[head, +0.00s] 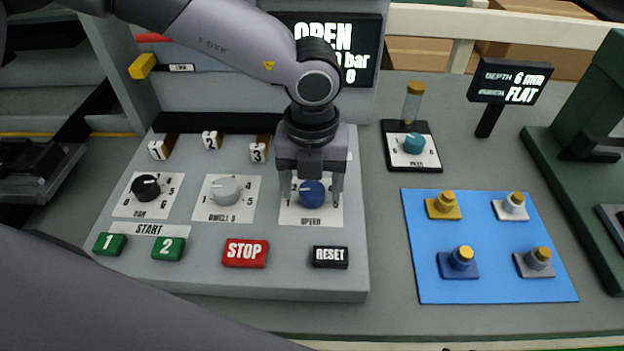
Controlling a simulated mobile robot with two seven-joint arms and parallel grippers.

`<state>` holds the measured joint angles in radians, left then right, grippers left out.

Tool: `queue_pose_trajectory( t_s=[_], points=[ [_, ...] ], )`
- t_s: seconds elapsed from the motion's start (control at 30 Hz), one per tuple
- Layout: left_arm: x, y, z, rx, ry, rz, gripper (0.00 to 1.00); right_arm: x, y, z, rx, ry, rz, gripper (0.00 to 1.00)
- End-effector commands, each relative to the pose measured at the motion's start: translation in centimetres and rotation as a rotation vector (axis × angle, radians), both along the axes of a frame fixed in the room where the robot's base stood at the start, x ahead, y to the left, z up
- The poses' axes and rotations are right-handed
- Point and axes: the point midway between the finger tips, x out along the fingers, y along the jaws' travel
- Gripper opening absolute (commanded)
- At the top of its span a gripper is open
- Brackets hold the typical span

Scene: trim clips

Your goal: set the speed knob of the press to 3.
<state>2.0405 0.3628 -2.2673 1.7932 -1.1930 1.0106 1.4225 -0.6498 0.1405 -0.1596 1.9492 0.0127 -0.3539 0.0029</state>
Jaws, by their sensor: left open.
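The speed knob (312,194) is a blue round knob on a white dial plate, at the right of the press's grey control panel (300,283). Its label below reads SPEED. My left gripper (311,198) points down over this knob, with its two fingers open on either side of it. I cannot tell whether the fingers touch it. The gripper hides most of the dial's numbers, so the setting cannot be read. My right gripper is not in view.
A black knob (145,187) and a grey knob (225,189) sit left of it. Below are green START buttons (168,249), a red STOP button (245,253) and a black RESET button (330,257). A teal knob (414,143) and a blue mat (490,285) with clips lie right.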

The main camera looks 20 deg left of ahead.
Motion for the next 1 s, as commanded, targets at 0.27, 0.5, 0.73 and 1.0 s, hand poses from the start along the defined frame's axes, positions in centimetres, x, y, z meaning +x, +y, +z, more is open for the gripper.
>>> queue_pose_trajectory(
  t_s=[0.27,0.5,0.73,1.0],
  points=[
    [0.0,0.0,0.0,0.0,0.0,0.0,0.13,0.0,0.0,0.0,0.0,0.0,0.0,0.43],
    [0.0,0.0,0.0,0.001,0.001,-0.012,0.13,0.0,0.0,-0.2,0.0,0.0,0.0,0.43],
    [0.0,0.0,-0.2,-0.001,0.002,-0.093,0.13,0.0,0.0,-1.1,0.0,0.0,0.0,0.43],
    [0.0,0.0,-0.4,-0.003,0.001,-0.306,0.13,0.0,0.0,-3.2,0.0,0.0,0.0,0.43]
  ],
)
